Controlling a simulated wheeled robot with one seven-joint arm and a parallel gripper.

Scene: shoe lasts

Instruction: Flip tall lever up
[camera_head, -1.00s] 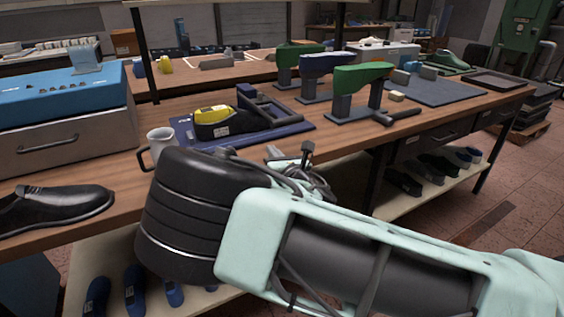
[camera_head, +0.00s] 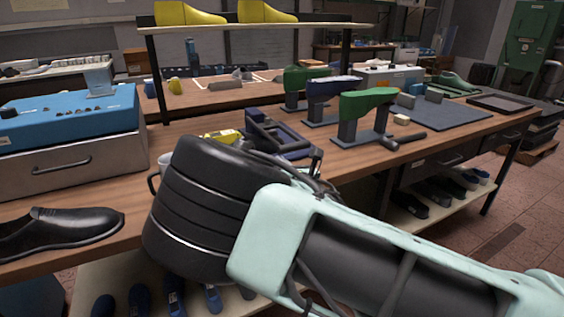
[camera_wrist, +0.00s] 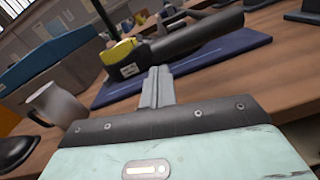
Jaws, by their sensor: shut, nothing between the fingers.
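On the workbench is a fixture with a dark blue frame and a lever-like bar (camera_head: 268,132). In the wrist view a thick dark bar (camera_wrist: 200,34) slants up to the right above a blue base plate (camera_wrist: 215,62); I take it as the lever, but cannot be sure. A yellow and black shoe last (camera_wrist: 122,56) is beside it; its yellow top (camera_head: 222,135) shows in the head view. My gripper (camera_wrist: 160,72) is shut and empty, its fingertips just in front of the bar in the picture; contact cannot be told. My arm hides the fixture's lower part in the head view.
A grey mug (camera_wrist: 55,102) stands left of my gripper. A blue-topped drawer unit (camera_head: 70,125) and a black shoe (camera_head: 60,232) are on the left. Green and blue lasts on stands (camera_head: 366,102) are to the right. A shelf (camera_head: 250,23) with yellow lasts is behind.

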